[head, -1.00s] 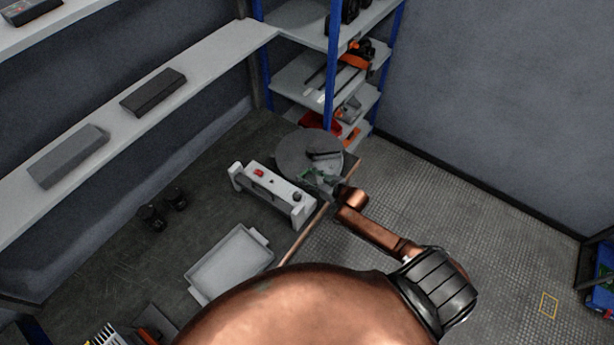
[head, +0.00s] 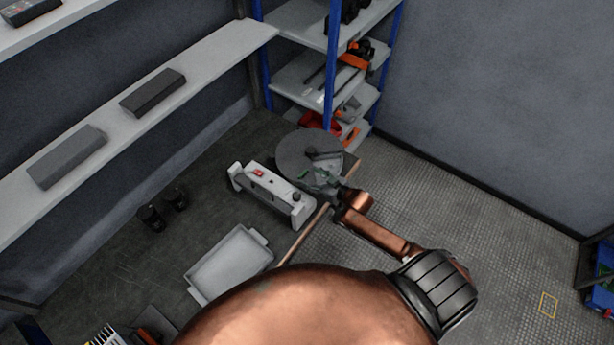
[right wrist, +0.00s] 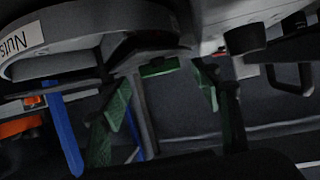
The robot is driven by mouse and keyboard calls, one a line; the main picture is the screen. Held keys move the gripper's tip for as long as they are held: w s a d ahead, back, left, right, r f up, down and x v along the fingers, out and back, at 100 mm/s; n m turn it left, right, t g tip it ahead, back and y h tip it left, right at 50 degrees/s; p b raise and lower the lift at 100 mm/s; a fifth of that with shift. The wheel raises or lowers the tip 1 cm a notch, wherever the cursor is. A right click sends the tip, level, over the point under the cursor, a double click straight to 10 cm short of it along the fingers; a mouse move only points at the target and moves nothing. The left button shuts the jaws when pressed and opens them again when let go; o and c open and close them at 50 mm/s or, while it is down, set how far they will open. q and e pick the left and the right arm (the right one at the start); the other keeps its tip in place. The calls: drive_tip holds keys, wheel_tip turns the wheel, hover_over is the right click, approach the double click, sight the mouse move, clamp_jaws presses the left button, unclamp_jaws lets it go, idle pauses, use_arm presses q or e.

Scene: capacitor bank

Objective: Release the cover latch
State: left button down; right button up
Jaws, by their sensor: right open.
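I cannot pick out the cover latch for certain. A small green tab (right wrist: 158,67) shows between my fingers in the right wrist view, under a pale edge. My right gripper (head: 322,180) is at the near edge of a round grey disc (head: 290,155) on the bench, right of a pale box (head: 270,192) with a red switch and a dark knob. In the right wrist view the gripper's green fingers (right wrist: 160,105) stand apart, with no visible grip on anything. Contact with the tab is too dark to tell. My left gripper is out of view.
A rounded rim labelled "Nuts" (right wrist: 22,40) is close by at the upper left of the wrist view. A pale tray (head: 229,264) lies on the bench (head: 120,262). A blue-posted shelf rack (head: 328,75) stands behind the disc. Open floor (head: 470,220) lies to the right.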

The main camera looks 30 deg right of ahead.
drive_tip(key=v, duration=1)
drive_tip(key=shift+f, duration=0.1)
drive_tip(key=s+d+f+m+g+h+b, duration=0.15)
drive_tip(key=s+f, duration=0.35)
drive_tip(key=f, duration=0.5)
drive_tip(key=s+d+f+g+h+p, duration=0.1)
drive_tip(key=s+d+f+g, duration=0.1)
drive_tip(key=s+f, duration=0.65)
drive_tip(key=s+d+f+g+h+b, duration=0.1)
drive_tip(key=s+d+f+g, duration=0.15)
drive_tip(key=f, duration=0.95)
drive_tip(key=s+a+f+g, duration=0.2)
drive_tip(key=s+a+f, duration=0.2)
drive_tip(key=s, duration=0.6)
drive_tip(key=s+a+f+g+b, duration=0.1)
drive_tip(key=s+a+f, duration=0.3)
drive_tip(key=s+f, duration=0.5)
drive_tip(key=s+a+f+g, duration=0.3)
drive_tip(key=s+a+f, duration=0.2)
drive_tip(key=s, duration=0.6)
drive_tip(key=shift+f, duration=0.75)
drive_tip(key=shift+a, duration=0.1)
drive_tip(key=shift+c, duration=0.3)
